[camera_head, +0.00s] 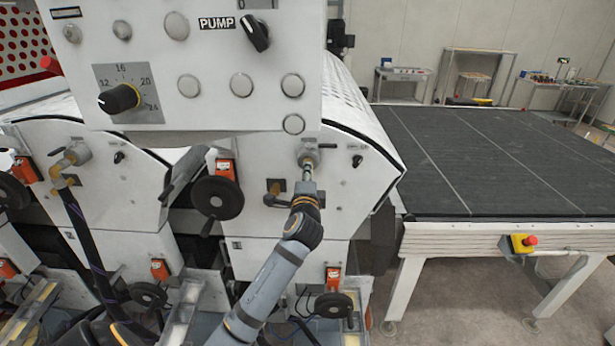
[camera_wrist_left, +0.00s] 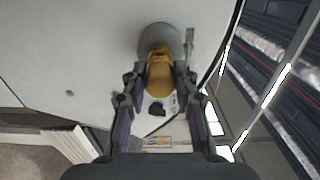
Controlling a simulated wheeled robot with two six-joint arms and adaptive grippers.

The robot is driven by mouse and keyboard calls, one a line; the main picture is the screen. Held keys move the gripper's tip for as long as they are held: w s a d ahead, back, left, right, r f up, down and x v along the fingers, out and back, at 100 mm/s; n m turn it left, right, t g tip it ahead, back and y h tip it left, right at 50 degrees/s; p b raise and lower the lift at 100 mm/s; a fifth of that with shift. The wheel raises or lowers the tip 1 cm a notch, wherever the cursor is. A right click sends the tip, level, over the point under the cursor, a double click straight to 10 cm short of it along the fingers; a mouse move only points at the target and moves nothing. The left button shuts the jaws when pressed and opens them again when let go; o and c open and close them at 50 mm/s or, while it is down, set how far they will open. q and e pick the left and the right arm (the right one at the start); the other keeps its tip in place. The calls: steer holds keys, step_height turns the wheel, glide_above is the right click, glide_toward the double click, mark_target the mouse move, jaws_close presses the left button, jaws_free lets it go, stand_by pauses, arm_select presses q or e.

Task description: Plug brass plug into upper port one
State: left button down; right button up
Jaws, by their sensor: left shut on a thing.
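The brass plug (camera_wrist_left: 160,78) is between the two dark fingers of my left gripper (camera_wrist_left: 154,88) in the left wrist view. Its far end overlaps a round grey port (camera_wrist_left: 175,36) on the white machine panel; I cannot tell how deep it sits. In the head view the gripper (camera_head: 306,188) is at the same grey port (camera_head: 309,159), just below it on the upper white panel. The plug is mostly hidden there by the gripper. My right gripper is not in view.
A black handwheel (camera_head: 217,197) and orange counter (camera_head: 226,168) are further left. A hose (camera_head: 85,235) hangs from another port. The control panel (camera_head: 200,60) overhangs above. A dark conveyor (camera_head: 480,160) stands right.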

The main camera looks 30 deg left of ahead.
arm_select(q)
steer(key=shift+w+a, duration=0.35)
steer(key=shift+w, duration=0.25)
steer(key=c, duration=1)
jaws_free()
steer(key=shift+o, duration=0.2)
steer(key=shift+s, duration=0.1)
steer(key=v, duration=1.1)
steer(key=shift+s+d, duration=0.2)
steer(key=shift+s, duration=0.15)
